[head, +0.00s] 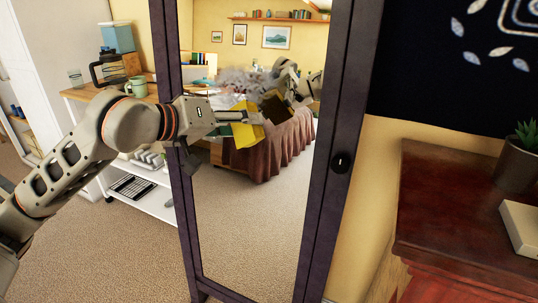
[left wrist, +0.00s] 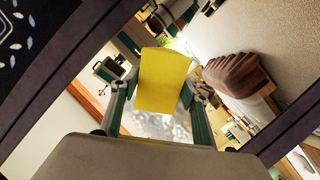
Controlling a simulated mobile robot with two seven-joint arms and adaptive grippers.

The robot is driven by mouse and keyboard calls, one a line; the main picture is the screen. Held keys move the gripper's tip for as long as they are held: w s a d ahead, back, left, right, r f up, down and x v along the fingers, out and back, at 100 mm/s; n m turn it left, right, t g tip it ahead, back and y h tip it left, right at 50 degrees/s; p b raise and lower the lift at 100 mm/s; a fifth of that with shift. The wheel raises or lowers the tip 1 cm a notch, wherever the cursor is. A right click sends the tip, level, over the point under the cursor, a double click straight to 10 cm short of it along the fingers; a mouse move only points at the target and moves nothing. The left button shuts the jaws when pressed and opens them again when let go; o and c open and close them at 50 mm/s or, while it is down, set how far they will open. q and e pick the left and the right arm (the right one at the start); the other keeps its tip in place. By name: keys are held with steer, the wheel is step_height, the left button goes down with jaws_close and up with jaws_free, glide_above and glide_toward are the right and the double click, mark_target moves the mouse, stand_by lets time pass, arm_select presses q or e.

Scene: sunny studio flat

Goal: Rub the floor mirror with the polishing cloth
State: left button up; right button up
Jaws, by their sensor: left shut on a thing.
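The floor mirror (head: 240,230) stands upright in a dark purple-brown frame, and its glass reflects the room and parts of my own body. My left gripper (head: 232,117) is in front of the upper left part of the glass, shut on the yellow polishing cloth (head: 247,134). In the left wrist view the cloth (left wrist: 165,82) is between the green-padded fingers and spread toward the glass. A second yellow shape beside it in the head view looks like its reflection. I cannot tell whether the cloth touches the glass. My right gripper is not directly in view.
A wooden-topped cart with a coffee maker (head: 108,70) and a green mug (head: 137,86) stands left, behind my left arm. A reddish wooden cabinet (head: 450,200) with a potted plant (head: 520,150) stands right of the mirror.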

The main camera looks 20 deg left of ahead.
arm_select(q)
steer(key=a+r+n+t+y+b, duration=0.2)
steer(key=a+n+t+y+b, duration=0.2)
steer(key=a, duration=1.1)
steer(key=w, duration=0.4)
steer(key=w+p, duration=0.1)
steer(key=w, duration=0.1)
steer(key=shift+a+f, duration=0.25)
arm_select(e)
steer(key=shift+g, duration=0.3)
steer(key=f, duration=0.2)
steer(key=s+f, duration=0.1)
steer(key=shift+s+f, duration=0.2)
steer(key=shift+f, duration=0.2)
arm_select(q)
steer(key=shift+w+d+f+b, duration=0.15)
steer(key=shift+w+b, duration=0.35)
steer(key=shift+w, duration=0.4)
arm_select(e)
steer(key=shift+s+d+f, duration=0.1)
steer(key=shift+s+f, duration=0.35)
steer(key=shift+f, duration=0.35)
